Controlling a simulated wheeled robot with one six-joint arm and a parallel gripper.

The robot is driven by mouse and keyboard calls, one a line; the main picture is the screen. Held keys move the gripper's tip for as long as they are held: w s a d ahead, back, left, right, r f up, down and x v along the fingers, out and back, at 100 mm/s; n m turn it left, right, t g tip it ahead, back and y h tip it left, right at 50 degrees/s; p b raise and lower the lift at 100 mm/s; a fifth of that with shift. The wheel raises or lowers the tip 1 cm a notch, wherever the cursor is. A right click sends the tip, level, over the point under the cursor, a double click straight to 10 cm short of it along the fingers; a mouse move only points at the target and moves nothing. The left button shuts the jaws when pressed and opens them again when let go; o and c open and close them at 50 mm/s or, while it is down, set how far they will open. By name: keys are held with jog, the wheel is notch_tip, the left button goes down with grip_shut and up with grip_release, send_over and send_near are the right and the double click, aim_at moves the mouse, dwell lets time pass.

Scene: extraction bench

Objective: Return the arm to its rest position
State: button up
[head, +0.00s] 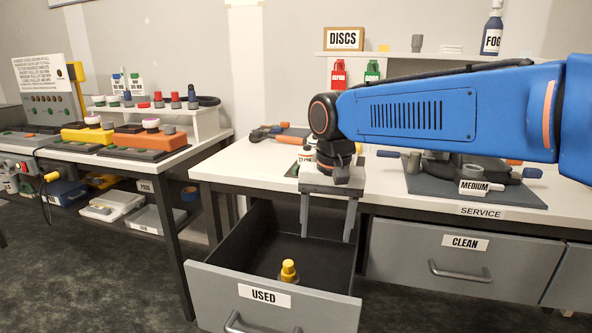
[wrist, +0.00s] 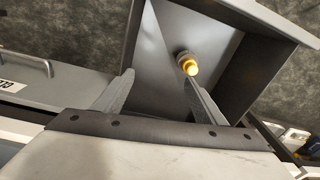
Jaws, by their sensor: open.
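My blue arm (head: 430,108) reaches in from the right in the head view. My gripper (head: 326,240) points down over the open USED drawer (head: 220,293). Its two grey fingers are apart with nothing between them. In the wrist view, my gripper (wrist: 158,82) is also open. A small yellow-topped piece with a grey base (head: 288,271) sits inside the drawer, apart from the fingers in the head view. It also shows in the wrist view as a yellow-topped piece (wrist: 189,66), near the tip of the right finger.
The CLEAN drawer (head: 465,258) is shut, right of the open one. The white bench top (head: 250,172) holds a grey MEDIUM fixture (head: 475,188) close under my arm. A DISCS shelf (head: 400,55) stands behind.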

jog(key=s+d+f+t, duration=0.1)
jog(key=s+d+f, duration=0.2)
jog(key=s+d, duration=0.3)
jog(key=s+d+f+n+t, duration=0.1)
jog(key=s+d+f, duration=0.3)
jog(key=d, duration=0.5)
jog(key=s+d+f+t, duration=0.2)
jog(key=s+d+f, duration=0.2)
jog(key=s+d, duration=0.3)
jog(key=shift+s+d, duration=0.35)
jog(key=shift+s, duration=0.65)
